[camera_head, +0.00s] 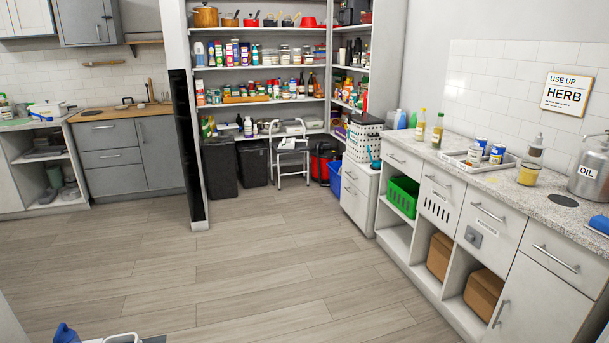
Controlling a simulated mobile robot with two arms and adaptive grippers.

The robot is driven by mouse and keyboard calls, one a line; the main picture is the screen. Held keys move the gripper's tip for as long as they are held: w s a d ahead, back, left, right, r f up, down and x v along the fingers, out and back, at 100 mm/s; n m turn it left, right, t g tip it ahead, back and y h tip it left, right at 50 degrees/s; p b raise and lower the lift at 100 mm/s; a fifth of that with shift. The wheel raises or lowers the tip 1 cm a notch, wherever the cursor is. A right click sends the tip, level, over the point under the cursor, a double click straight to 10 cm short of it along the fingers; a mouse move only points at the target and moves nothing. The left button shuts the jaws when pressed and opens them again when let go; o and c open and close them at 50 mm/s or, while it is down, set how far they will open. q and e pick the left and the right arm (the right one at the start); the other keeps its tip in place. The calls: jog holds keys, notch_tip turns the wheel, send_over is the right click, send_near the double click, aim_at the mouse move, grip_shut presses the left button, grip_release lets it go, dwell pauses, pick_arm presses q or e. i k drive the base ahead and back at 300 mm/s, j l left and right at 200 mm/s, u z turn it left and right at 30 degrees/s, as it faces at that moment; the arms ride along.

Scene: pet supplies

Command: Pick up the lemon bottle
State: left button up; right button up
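Two slim bottles stand upright on the right-hand counter, near its far end. One is a pale yellow bottle (420,125) near the wall. The labels are too small to read, so I cannot tell which one is the lemon bottle. Neither of my grippers is in view, and nothing touches the bottles.
The right counter (480,184) also holds a tray (457,158) with cans, a yellow jar (528,174) and an oil canister (590,175). A green crate (403,195) and boxes sit below. The wooden floor (230,265) is clear. A blue object (65,333) shows at bottom left.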

aim_at(420, 129)
jog(key=i+z, duration=0.25)
jog(key=i, duration=0.35)
jog(key=i+z, duration=0.3)
jog(key=i, duration=0.3)
jog(key=i+j+z, duration=0.25)
jog(key=i, duration=0.3)
jog(key=l, duration=0.1)
